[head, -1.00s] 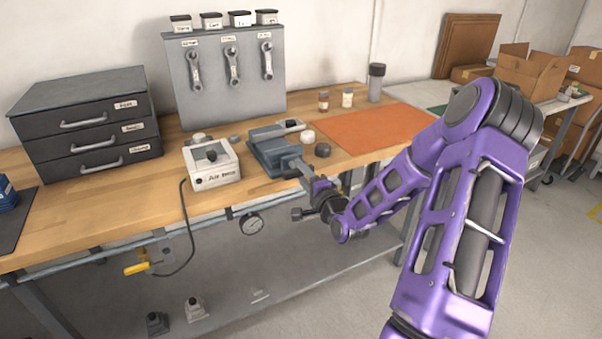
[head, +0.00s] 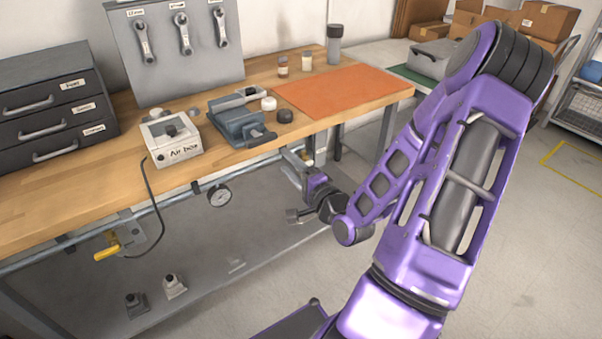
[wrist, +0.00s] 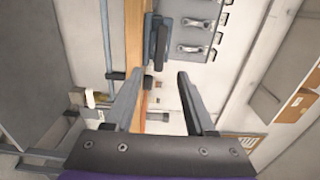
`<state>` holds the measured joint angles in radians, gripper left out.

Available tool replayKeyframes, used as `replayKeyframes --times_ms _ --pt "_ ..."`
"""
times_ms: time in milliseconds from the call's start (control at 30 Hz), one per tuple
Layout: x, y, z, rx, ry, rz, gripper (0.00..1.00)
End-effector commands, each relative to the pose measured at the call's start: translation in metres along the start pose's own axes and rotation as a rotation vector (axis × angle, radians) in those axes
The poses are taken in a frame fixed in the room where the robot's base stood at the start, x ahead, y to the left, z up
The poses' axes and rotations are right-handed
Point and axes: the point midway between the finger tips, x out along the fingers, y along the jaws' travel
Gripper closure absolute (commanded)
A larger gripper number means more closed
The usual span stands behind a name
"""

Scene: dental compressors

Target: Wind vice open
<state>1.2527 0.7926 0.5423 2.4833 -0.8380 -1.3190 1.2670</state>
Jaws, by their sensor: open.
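The blue-grey vice (head: 238,122) sits on the wooden bench near its front edge, with its dark front end (head: 262,137) towards me. Its jaws' gap is too small to judge. My gripper (head: 290,163) is open and empty, in front of the bench edge, below and to the right of the vice. In the wrist view the two fingers of my gripper (wrist: 163,76) stand apart with nothing between them. The dark vice (wrist: 158,42) shows beyond the left fingertip there, apart from it. A separate vice handle is hard to make out.
The air box (head: 172,140) stands left of the vice. A white jar lid (head: 268,103) and a dark knob (head: 285,116) lie just right of it. An orange mat (head: 340,90) covers the bench's right. A gauge (head: 219,196) hangs under the front edge.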

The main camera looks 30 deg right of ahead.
Motion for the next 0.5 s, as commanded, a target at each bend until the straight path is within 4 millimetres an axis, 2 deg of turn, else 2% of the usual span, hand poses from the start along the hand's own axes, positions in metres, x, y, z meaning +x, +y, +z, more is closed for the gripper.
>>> replayKeyframes --times_ms 100,200,500 --pt "-0.027 0.0 -0.001 0.002 0.005 0.002 0.45" --pt "-0.038 -0.004 -0.001 0.003 0.002 0.003 0.45" --pt "-0.052 0.0 0.0 0.0 0.0 0.0 0.45"
